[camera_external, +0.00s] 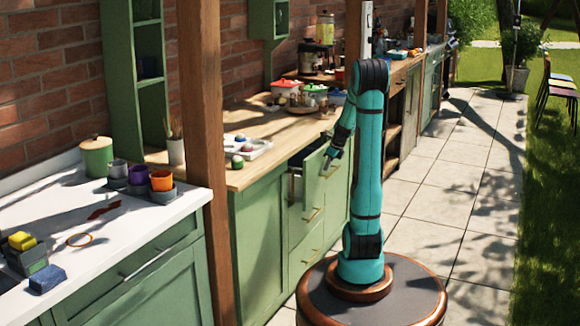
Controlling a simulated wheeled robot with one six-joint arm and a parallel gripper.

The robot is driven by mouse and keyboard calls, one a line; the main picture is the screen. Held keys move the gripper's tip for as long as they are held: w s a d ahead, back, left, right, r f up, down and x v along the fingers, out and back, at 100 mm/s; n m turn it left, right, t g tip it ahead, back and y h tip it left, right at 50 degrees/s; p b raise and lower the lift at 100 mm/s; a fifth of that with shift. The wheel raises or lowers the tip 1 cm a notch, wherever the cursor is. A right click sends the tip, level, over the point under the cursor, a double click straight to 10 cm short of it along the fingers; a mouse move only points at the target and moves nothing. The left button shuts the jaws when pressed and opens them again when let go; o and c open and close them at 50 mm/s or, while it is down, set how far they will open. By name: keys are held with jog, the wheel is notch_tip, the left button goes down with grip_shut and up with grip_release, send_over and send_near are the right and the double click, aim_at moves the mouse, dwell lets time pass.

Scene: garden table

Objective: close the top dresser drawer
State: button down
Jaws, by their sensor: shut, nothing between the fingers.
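The green dresser (257,240) stands along the brick wall under a wooden counter. Its top drawer (312,180) is pulled out, with the dark inside showing behind the green front panel. My gripper (328,164) is shut and empty, pointing down at the upper edge of the drawer front. I cannot tell whether it touches the panel. Part of the drawer front's right side is hidden behind my gripper and arm.
Lower drawers (305,245) with brass handles appear shut. A white tray (258,149) with small round items lies on the counter above. A wooden post (208,120) stands at the left. Paved floor (440,170) to the right is clear.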

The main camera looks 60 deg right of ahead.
aim_at(331, 174)
jog(key=shift+s, duration=0.45)
jog(key=s, duration=0.2)
jog(key=shift+s, duration=0.3)
jog(key=v, duration=1)
jog(key=d+f+t, duration=0.4)
jog(key=d+t, duration=0.1)
jog(key=d, duration=0.3)
jog(key=x, duration=0.9)
jog(key=shift+f, duration=0.15)
jog(key=shift+w+d, duration=0.1)
jog(key=shift+w, duration=0.1)
